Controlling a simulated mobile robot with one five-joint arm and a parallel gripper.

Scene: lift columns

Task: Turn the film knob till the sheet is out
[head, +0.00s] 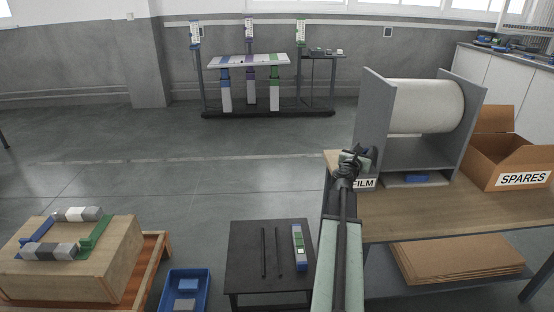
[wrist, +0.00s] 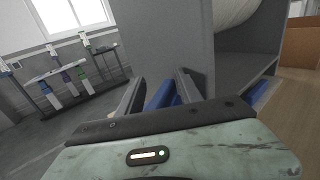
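The film stand is a grey two-walled frame (head: 373,110) holding a large white roll (head: 425,106), on the wooden bench at the right. A FILM label (head: 363,183) is at its front left. In the wrist view a blue part, seemingly the knob (wrist: 161,95), lies between the two dark fingers of my gripper (wrist: 161,82), beside the grey side wall (wrist: 170,35). Whether the fingers press on it is not clear. In the head view my gripper (head: 356,158) is at the stand's left wall and hides the knob. A blue piece (head: 416,179) shows low under the roll.
A SPARES carton (head: 500,150) stands right of the stand on the bench (head: 440,210). A small dark table (head: 245,270), a blue bin (head: 185,275) and a wooden block (head: 110,260) are front left. A column rig (head: 250,112) stands far back; the floor between is clear.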

